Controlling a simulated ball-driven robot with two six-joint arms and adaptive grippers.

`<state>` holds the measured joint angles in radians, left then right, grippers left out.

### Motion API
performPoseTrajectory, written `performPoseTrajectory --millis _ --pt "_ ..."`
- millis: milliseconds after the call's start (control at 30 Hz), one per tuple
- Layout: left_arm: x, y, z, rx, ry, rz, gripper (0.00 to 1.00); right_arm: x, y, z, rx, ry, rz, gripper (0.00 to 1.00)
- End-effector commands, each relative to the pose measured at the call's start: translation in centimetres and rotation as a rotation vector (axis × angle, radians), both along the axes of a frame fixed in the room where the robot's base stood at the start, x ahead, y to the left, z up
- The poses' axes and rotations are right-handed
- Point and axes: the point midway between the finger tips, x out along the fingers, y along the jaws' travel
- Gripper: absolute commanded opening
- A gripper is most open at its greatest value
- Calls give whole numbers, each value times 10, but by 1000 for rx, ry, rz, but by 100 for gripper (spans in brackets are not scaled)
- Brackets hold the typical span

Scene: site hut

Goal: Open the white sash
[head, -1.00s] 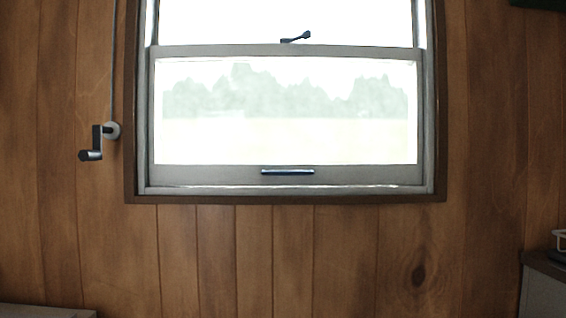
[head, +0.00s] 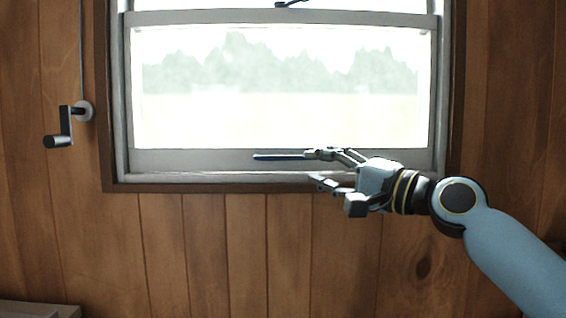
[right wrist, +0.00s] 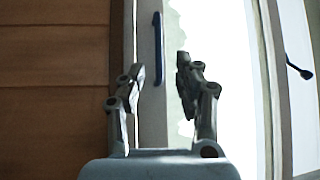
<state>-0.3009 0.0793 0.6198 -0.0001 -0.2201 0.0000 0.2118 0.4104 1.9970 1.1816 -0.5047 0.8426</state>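The white sash (head: 190,160) is the lower pane of the window, its bottom rail down close to the sill. A dark blue bar handle (head: 278,157) is fixed on that rail. A dark latch (head: 290,3) shows at the top edge of the head view. My right gripper (head: 318,168) is open and empty at the handle's right end. In the right wrist view the handle (right wrist: 158,48) lies between the lines of the two spread fingers, beyond their tips; contact is not visible. My left gripper is not in view.
A crank (head: 62,130) on a round mount sits on the wood wall (head: 250,250) left of the window frame (head: 112,100). A pale surface (head: 35,309) shows at bottom left. The space before the window's left half is clear.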

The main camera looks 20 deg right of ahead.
Motion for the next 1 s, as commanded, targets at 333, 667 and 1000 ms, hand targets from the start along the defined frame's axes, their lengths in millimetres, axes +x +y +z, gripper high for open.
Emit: performPoseTrajectory --millis 333,667,1000 --pt "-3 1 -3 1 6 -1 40 58 34 9 4 0 2 33" --pt "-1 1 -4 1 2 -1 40 80 46 11 -1 3 1 33" --pt "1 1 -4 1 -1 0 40 80 45 11 -1 3 0 15"
